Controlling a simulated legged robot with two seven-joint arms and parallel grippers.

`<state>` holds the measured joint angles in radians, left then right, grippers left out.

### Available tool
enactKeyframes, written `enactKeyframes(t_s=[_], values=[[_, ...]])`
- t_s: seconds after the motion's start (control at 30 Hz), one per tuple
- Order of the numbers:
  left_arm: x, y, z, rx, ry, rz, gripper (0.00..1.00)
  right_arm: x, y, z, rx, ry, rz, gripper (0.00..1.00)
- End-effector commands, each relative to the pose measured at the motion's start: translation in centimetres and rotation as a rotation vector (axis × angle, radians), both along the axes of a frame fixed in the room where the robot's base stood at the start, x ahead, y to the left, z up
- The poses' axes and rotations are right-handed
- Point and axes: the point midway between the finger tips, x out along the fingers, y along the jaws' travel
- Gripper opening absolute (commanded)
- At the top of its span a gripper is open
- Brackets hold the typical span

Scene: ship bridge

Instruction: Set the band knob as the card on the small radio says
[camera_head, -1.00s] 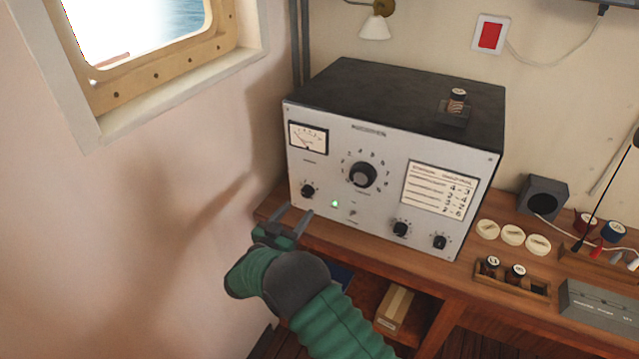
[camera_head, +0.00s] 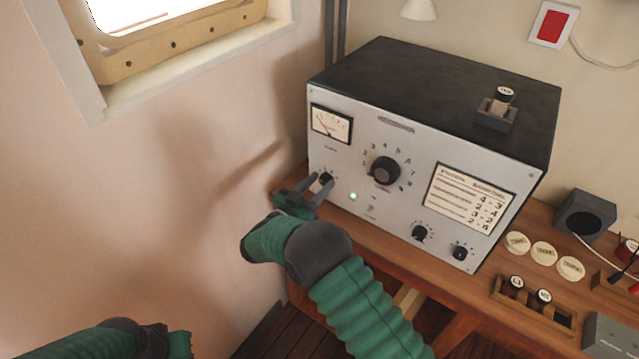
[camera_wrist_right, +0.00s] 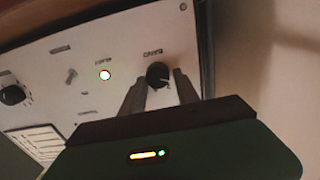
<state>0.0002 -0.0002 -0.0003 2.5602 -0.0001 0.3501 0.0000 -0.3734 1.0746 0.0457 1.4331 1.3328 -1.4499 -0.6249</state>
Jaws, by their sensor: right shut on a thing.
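The large radio (camera_head: 330,165) stands on the wooden desk. A small black knob (camera_head: 326,179) sits at the lower left of its front; it also shows in the right wrist view (camera_wrist_right: 158,74). My right gripper (camera_head: 318,186) is at this knob, with its fingers (camera_wrist_right: 152,88) shut on either side of it. A bigger knob (camera_head: 382,171) with numbers around it is at the middle of the front. Two more small knobs (camera_head: 419,233) (camera_head: 460,253) are at the lower right. A white card (camera_head: 468,198) with lines and number pairs is on the front.
A green lamp (camera_head: 353,196) is lit beside the held knob. A coil in a holder (camera_head: 495,115) stands on the radio's top. Round cream discs (camera_head: 543,254), a coil rack (camera_head: 535,303) and a grey box (camera_head: 607,338) are on the desk at right. The wall is close at left.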

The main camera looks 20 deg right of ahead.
Motion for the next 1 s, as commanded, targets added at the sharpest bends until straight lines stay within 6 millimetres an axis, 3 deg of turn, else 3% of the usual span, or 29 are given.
enactKeyframes(t_s=[0.03, 0.23, 0.63, 1.0], values=[[0.0, 0.0, 0.0, 0.000, 0.000, 0.000, 0.00, 0.1, -0.1, 0.0, 0.002, 0.000, 0.003, 0.27], [0.0, 0.0, 0.0, 0.000, 0.000, 0.000, 0.00, 0.1, -0.1, -0.1, 0.005, 0.000, 0.007, 0.01], [0.0, 0.0, -0.7, 0.000, 0.000, 0.000, 0.00, 0.2, -0.2, -0.2, 0.031, -0.039, 0.004, 0.00], [0.0, 0.0, -3.8, 0.000, 0.000, 0.000, 0.00, 0.2, -0.4, -0.4, 0.186, -0.240, 0.006, 0.00]])
